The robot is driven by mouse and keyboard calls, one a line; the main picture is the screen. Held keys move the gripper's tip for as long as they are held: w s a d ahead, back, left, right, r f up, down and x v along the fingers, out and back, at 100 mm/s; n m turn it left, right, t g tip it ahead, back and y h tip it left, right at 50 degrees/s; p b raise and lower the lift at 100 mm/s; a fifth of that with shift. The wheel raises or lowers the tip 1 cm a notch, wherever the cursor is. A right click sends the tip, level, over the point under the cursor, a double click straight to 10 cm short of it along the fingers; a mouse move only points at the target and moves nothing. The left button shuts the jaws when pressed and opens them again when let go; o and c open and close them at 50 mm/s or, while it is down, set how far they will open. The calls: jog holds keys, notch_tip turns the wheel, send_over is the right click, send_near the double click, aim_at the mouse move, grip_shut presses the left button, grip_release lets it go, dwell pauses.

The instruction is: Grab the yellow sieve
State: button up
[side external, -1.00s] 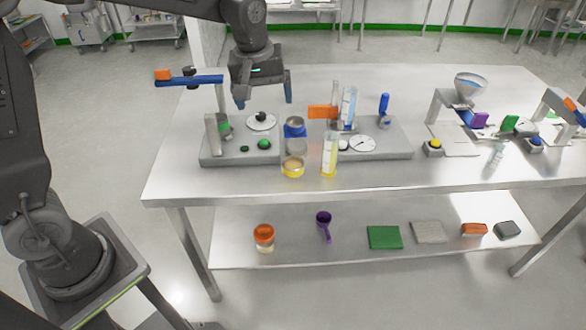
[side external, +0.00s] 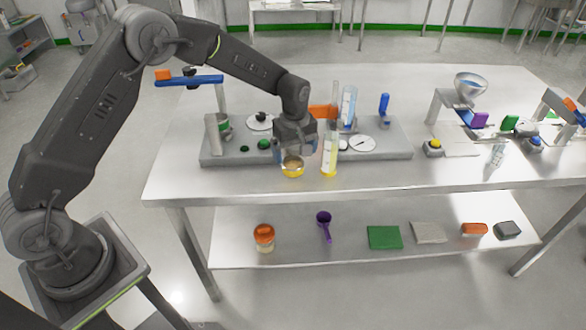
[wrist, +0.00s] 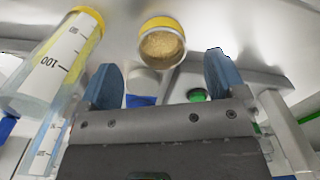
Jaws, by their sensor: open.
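The yellow sieve (side external: 292,171) is a short round ring with a tan, grainy inside. It stands on the table near the front edge, just in front of the grey base plate. In the wrist view the sieve (wrist: 160,24) lies beyond the fingertips, centred between them. My gripper (side external: 293,153) points down just above and behind the sieve. Its two blue fingers (wrist: 161,72) are spread with nothing held, and the sieve is apart from them. My gripper hides the blue and white things behind the sieve in the side view.
A clear measuring cylinder with yellow ends (side external: 330,157) stands close right of the sieve; it looms left in the wrist view (wrist: 48,70). A grey base plate (side external: 385,153) with dials lies behind. A blue bar with an orange end (side external: 195,80) sticks out left. The table front is clear.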

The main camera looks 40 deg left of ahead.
aim_at(294, 166)
jog(key=shift+a+f, duration=0.1)
jog(key=shift+f, duration=2.85)
jog(key=shift+c, duration=0.4)
jog(key=c, duration=0.9)
